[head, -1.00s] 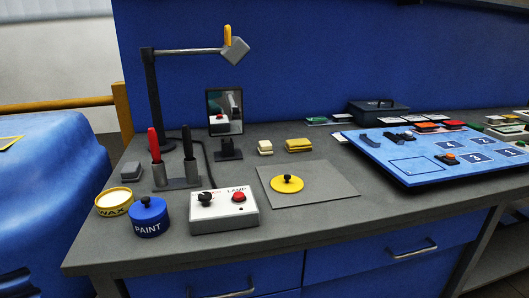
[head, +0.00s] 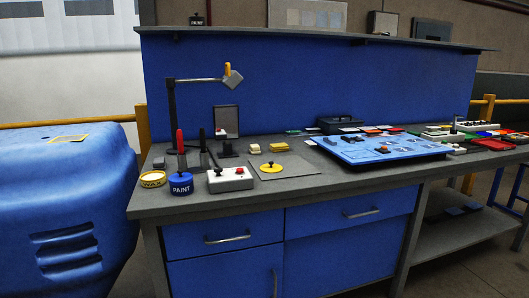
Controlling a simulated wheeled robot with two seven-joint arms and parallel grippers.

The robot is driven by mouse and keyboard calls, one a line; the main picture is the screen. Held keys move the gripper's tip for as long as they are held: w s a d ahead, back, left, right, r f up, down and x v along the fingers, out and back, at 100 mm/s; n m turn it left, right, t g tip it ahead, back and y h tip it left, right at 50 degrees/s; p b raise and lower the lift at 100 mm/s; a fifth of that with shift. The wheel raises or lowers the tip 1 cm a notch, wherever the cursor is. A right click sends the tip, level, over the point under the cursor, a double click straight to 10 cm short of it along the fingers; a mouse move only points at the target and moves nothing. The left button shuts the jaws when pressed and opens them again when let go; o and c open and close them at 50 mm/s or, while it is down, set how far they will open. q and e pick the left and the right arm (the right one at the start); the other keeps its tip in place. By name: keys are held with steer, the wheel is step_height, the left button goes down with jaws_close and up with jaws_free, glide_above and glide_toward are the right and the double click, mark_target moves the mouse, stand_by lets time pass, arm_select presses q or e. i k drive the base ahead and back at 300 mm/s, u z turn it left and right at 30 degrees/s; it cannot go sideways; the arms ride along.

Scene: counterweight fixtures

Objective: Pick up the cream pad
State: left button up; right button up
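The cream pad (head: 255,149) is a small pale block lying on the grey bench top (head: 330,184). It is just left of a yellow pad (head: 279,147) and right of the small mirror's foot. Neither of my grippers is in the head view, so their state does not show.
In front of the cream pad is a grey mat with a yellow knobbed disc (head: 271,167). The lamp control box (head: 231,179), blue paint tin (head: 181,184) and wax tin (head: 153,179) stand front left. The mirror (head: 226,121) and lamp (head: 172,115) stand behind left. A blue board (head: 375,150) lies right.

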mark_target(255, 149)
steer(key=z, duration=0.8)
steer(key=i, duration=1.3)
steer(key=u, duration=0.45)
